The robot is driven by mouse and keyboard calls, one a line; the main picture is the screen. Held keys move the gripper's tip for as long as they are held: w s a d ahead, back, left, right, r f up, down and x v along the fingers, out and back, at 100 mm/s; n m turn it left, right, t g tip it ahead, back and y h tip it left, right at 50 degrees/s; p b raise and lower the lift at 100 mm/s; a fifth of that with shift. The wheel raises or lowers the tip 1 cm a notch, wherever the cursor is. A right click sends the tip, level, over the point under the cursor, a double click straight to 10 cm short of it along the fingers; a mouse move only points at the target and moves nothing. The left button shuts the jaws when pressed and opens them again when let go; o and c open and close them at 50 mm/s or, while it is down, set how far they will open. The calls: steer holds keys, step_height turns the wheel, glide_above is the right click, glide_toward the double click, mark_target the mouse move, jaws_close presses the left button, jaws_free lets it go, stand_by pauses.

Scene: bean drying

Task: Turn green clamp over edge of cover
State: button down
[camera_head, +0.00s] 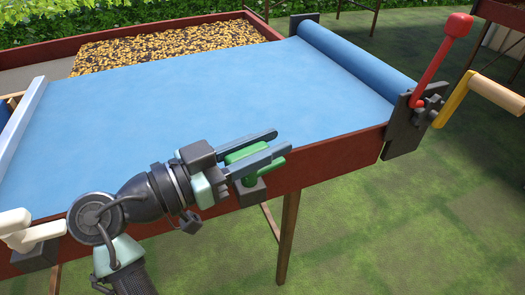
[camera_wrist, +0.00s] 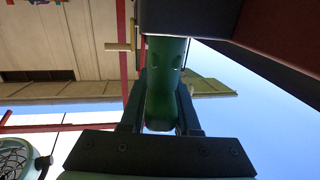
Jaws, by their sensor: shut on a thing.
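The green clamp (camera_head: 241,154) sits at the front edge of the red-brown bed, on a dark block (camera_head: 251,192). My gripper (camera_head: 272,143) is shut on the green clamp, with one finger on either side of it. In the wrist view the green clamp (camera_wrist: 163,85) stands between my gripper's fingers (camera_wrist: 160,110). The blue cover (camera_head: 190,85) lies over most of the bed, up to the front edge by the clamp. My fingers hide part of the clamp, so I cannot tell if it touches the cover.
The rolled part of the cover (camera_head: 355,55) lies at the right end. A red-knobbed lever (camera_head: 430,75) and a yellow crank (camera_head: 455,98) stand there. A white clamp (camera_head: 30,232) is at the left front edge. Beans (camera_head: 175,45) lie uncovered at the back. Grass in front is free.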

mark_target(269, 145)
steer(key=shift+s+d+m+g+h+b, duration=0.15)
steer(key=shift+m+g+h+b, duration=0.45)
steer(key=shift+m+g, duration=0.75)
steer(key=shift+s+g, duration=0.15)
steer(key=shift+g, duration=0.3)
steer(key=c, duration=0.6)
jaws_free()
steer(key=shift+c, duration=0.2)
step_height(269, 145, up, 10)
steer(key=p, duration=0.3)
steer(key=shift+n, duration=0.25)
